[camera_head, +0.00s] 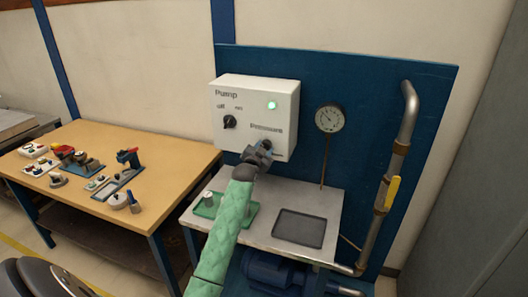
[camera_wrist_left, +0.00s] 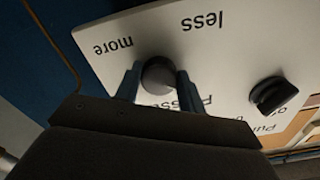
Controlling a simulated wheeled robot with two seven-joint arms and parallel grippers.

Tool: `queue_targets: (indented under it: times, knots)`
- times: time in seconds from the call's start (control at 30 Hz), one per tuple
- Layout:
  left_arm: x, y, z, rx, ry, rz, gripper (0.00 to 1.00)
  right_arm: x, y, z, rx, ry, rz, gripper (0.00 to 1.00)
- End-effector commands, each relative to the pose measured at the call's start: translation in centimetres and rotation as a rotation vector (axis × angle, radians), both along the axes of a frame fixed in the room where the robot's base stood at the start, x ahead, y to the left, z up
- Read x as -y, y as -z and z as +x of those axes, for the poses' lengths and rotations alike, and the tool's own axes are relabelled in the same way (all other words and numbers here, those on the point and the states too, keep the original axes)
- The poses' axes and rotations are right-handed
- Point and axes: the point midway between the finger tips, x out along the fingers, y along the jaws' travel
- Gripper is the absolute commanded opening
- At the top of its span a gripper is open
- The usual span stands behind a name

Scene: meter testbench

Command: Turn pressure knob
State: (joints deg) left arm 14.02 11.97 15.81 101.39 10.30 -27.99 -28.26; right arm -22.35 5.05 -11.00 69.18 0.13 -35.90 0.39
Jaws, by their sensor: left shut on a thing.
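The white pump control box (camera_head: 254,98) is mounted on the blue back panel. Its round dark pressure knob (camera_wrist_left: 159,75) sits between the words "more" and "less" in the left wrist view. My left gripper (camera_wrist_left: 158,82) is shut on the pressure knob, with one finger on each side of it. In the head view my left gripper (camera_head: 262,149) is at the lower right of the box and hides most of the knob. The round pressure gauge (camera_head: 329,118) hangs right of the box. My right gripper is not in view.
The pump switch (camera_head: 229,122) is on the box, with a lit green lamp (camera_head: 272,105). A metal bench (camera_head: 260,232) with a dark pad is below. A pipe with a yellow lever (camera_head: 392,193) stands right. A wooden table (camera_head: 165,170) with tools is left.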

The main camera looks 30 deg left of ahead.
Motion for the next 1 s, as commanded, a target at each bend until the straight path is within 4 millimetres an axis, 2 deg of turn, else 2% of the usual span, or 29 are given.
queue_targets:
  times: [0.2, 0.5, 1.0]
  knots:
    - [-0.1, 0.0, 0.0, -0.047, 0.001, 0.194, 0.16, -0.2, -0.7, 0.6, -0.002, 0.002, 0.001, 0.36]
    - [-0.1, 0.0, 0.0, -0.093, 0.001, 0.387, 0.16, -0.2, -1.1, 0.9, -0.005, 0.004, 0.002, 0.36]
    - [0.0, -0.1, 0.0, -0.119, 0.001, 0.495, 0.16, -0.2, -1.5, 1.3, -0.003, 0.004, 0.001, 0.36]
